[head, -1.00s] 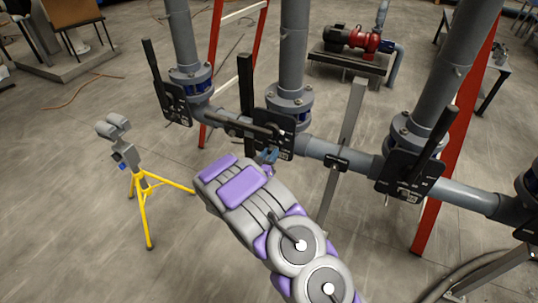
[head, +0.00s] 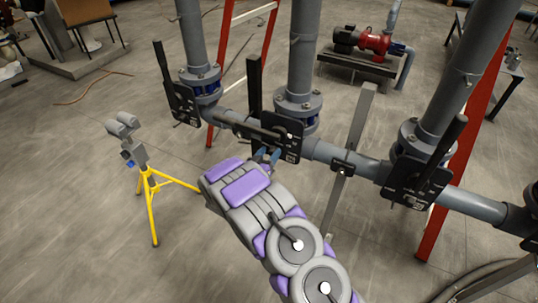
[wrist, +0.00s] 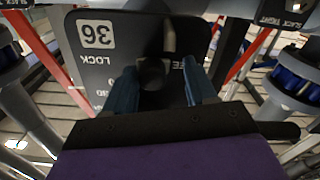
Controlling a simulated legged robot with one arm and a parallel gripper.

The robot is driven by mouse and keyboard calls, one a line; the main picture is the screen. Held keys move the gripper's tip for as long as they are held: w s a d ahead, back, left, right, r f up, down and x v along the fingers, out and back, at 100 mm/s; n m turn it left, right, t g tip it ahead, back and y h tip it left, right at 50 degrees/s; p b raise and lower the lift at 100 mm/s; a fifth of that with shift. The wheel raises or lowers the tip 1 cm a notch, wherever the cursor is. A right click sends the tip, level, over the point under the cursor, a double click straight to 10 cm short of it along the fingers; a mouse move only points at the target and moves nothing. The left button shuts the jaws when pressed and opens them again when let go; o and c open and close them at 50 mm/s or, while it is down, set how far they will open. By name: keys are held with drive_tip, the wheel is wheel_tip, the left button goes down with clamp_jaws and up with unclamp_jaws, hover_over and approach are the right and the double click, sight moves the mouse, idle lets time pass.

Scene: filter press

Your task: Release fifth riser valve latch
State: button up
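My gripper (head: 267,156) is at the lower front of the middle valve's black latch plate (head: 290,128). In the wrist view the plate (wrist: 95,60) fills the upper middle, with "36" and "LOCK" upside down. The blue fingers of my gripper (wrist: 160,88) are apart, on either side of a dark rounded latch part (wrist: 152,74). A gap shows at the right finger; contact at the left finger cannot be told. Which valve is the fifth cannot be told.
The left valve (head: 184,103) and right valve (head: 412,180) have raised handles. A grey horizontal pipe (head: 335,155) joins the risers, with a slanted grey post (head: 352,135) right of my gripper. A yellow tripod (head: 152,205) stands left. Floor between tripod and pipe is clear.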

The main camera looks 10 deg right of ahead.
drive_tip(key=shift+s, duration=0.15)
drive_tip(key=v, duration=1.7)
drive_tip(key=shift+a+p, duration=0.15)
drive_tip(key=shift+p, duration=0.25)
